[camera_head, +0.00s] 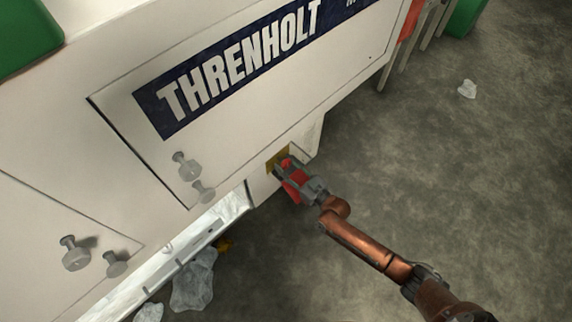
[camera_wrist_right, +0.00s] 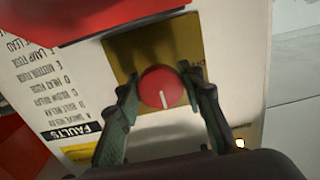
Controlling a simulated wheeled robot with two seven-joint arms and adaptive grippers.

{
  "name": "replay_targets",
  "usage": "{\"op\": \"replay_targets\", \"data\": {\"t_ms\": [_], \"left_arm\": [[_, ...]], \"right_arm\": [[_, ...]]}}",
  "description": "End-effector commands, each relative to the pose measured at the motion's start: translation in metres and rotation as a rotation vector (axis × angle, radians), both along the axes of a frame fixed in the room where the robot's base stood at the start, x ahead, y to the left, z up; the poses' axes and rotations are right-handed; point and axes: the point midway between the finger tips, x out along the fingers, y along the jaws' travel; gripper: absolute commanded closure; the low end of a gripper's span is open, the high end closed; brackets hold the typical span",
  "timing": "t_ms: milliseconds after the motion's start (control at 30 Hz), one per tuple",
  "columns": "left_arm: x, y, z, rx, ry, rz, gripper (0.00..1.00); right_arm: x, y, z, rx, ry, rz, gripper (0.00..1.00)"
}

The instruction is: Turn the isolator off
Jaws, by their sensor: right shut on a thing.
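The isolator (camera_wrist_right: 160,88) is a round red knob with a white pointer line on a yellow plate (camera_wrist_right: 122,58). In the right wrist view its line runs nearly straight down the picture. My right gripper (camera_wrist_right: 160,92) has one finger on each side of the knob and is shut on it. In the head view my right gripper (camera_head: 288,172) reaches the yellow plate (camera_head: 272,163) on the lower corner of the white machine; red shows around its fingers, and the knob itself is largely hidden. My left gripper is not in view.
The white machine (camera_head: 225,128) has grey knobs (camera_head: 186,165) on its panels. A printed faults label (camera_wrist_right: 73,134) sits beside the yellow plate. Crumpled clear film (camera_head: 192,282) lies on the floor below. The floor (camera_head: 430,180) to the right is mostly open.

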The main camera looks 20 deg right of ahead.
Motion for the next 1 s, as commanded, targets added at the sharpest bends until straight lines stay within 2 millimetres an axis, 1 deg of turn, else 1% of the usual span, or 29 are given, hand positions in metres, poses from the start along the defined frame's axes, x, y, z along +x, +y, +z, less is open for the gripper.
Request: {"op": "replay_targets", "data": {"t_ms": [33, 233, 567, 667, 700, 767, 1000], "left_arm": [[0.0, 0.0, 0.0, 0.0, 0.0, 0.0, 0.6], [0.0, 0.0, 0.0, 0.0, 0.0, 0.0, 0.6], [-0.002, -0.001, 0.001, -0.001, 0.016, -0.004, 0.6], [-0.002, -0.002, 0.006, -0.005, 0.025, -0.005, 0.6], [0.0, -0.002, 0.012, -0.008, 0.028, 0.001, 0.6], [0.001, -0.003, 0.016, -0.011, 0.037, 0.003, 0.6], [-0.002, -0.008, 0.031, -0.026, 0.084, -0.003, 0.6]], "right_arm": [[0.0, 0.0, 0.0, 0.0, 0.0, 0.0, 0.75], [0.0, 0.0, 0.0, 0.0, 0.001, 0.0, 0.89], [0.0, 0.001, 0.0, -0.044, -0.015, 0.001, 0.89], [0.0, 0.0, 0.001, -0.09, -0.031, 0.0, 0.89], [0.0, 0.0, 0.001, -0.113, -0.04, 0.001, 0.89], [0.0, 0.0, 0.001, -0.152, -0.054, 0.0, 0.89], [0.0, 0.001, 0.001, -0.352, -0.127, 0.001, 0.89]]}}
